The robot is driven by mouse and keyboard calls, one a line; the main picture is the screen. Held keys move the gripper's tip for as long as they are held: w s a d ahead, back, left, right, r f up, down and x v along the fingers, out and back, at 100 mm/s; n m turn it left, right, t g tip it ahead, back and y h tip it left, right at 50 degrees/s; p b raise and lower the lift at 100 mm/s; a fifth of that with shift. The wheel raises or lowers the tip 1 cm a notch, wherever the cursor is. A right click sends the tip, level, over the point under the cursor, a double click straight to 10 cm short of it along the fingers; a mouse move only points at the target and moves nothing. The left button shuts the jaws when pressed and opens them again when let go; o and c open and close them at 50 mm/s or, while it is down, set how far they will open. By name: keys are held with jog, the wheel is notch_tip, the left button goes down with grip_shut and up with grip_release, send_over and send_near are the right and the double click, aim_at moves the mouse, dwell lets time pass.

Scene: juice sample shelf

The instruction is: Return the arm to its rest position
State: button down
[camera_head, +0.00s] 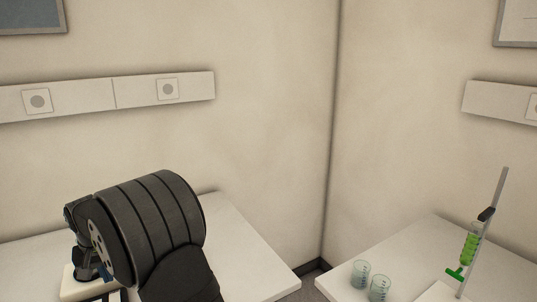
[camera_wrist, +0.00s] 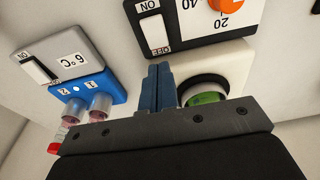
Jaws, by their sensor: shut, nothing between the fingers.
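My gripper (camera_wrist: 158,88) shows in the wrist view as two blue fingers pressed together, shut with nothing between them. The fingers point at a white device with a black panel (camera_wrist: 178,22). A dark round opening with a green thing (camera_wrist: 205,98) in it is just right of the fingers; whether they touch anything is unclear. In the head view my dark arm fills the lower left above the left table (camera_head: 248,240) and hides much of it. My fingertips cannot be made out there.
The wrist view shows a grey and blue device (camera_wrist: 82,88) marked 6 °C, with two tubes (camera_wrist: 100,106) in it, left of the fingers. In the head view, two glass beakers (camera_head: 360,272) and a stand with a green-filled glass column (camera_head: 470,245) are on the right table (camera_head: 420,262).

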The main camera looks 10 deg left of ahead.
jog(key=s+d+r, duration=0.3)
jog(key=r, duration=0.8)
notch_tip(320, 180, down, 7)
jog(key=a, duration=0.1)
jog(key=shift+w+r, duration=0.15)
jog(key=shift+w, duration=0.25)
jog(key=c, duration=2.1)
grip_release()
jog(key=o, duration=1.1)
jog(key=shift+c, duration=0.2)
jog(key=o, duration=1)
jog(key=w+d+r, duration=0.1)
jog(key=w, duration=0.1)
jog(key=w+d, duration=0.2)
jog(key=w+d+r, duration=0.1)
jog(key=w, duration=0.1)
jog(key=shift+w+d+r, duration=0.15)
jog(key=shift+d+r, duration=0.2)
jog(key=shift+o, duration=0.2)
jog(key=w+d+r, duration=0.5)
jog(key=w+d, duration=0.4)
jog(key=d, duration=0.2)
notch_tip(320, 180, down, 10)
jog(key=w, duration=0.1)
jog(key=shift+w+a, duration=0.15)
